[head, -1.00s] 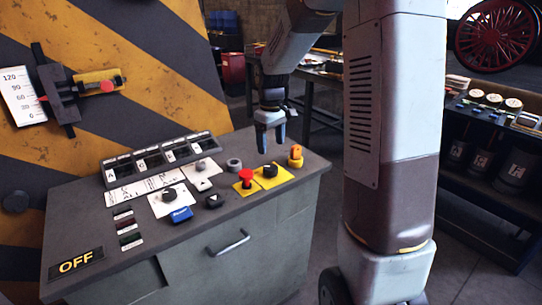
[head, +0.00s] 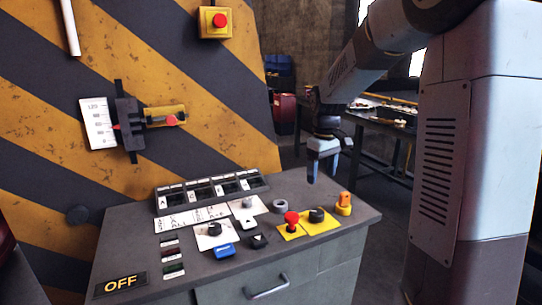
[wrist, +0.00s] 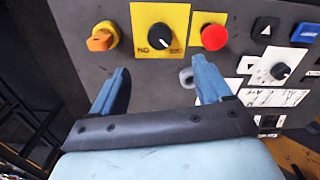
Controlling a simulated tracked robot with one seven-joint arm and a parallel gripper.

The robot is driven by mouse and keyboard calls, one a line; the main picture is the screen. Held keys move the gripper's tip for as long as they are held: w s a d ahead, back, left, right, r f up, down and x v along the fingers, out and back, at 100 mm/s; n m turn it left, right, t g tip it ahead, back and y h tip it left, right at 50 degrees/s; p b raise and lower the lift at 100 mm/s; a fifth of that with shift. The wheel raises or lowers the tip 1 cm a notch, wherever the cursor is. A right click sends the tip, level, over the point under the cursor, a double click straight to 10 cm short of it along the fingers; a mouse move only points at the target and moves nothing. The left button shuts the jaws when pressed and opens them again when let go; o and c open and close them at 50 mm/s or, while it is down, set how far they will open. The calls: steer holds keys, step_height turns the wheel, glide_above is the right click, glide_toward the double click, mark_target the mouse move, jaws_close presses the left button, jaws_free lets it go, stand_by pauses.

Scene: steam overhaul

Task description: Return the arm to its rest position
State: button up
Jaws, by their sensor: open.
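My gripper (head: 323,166) hangs above the right back part of the grey control desk (head: 350,222), fingers pointing down. In the wrist view my gripper (wrist: 160,85) shows two blue fingers set wide apart with nothing between them. It is clear of the controls. Below it are a black rotary knob (wrist: 160,36) on a yellow plate, a red mushroom button (wrist: 214,37) and an orange knob (wrist: 102,37). In the head view the red button (head: 291,217), black knob (head: 316,215) and orange knob (head: 344,203) stand on the desk's right side.
A striped yellow and black panel (head: 150,60) stands behind the desk, with a gauge lever (head: 128,124) and a yellow emergency-stop box (head: 215,23). A dark bench (head: 385,118) stands behind my arm.

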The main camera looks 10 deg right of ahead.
steer(key=s+r+m+t, duration=0.2)
steer(key=s+r+m, duration=0.1)
steer(key=s, duration=1)
steer(key=s+r+m+t, duration=0.3)
steer(key=s+r, duration=0.3)
steer(key=s, duration=0.8)
steer(key=shift+s+a+t, duration=0.3)
steer(key=shift+a, duration=0.05)
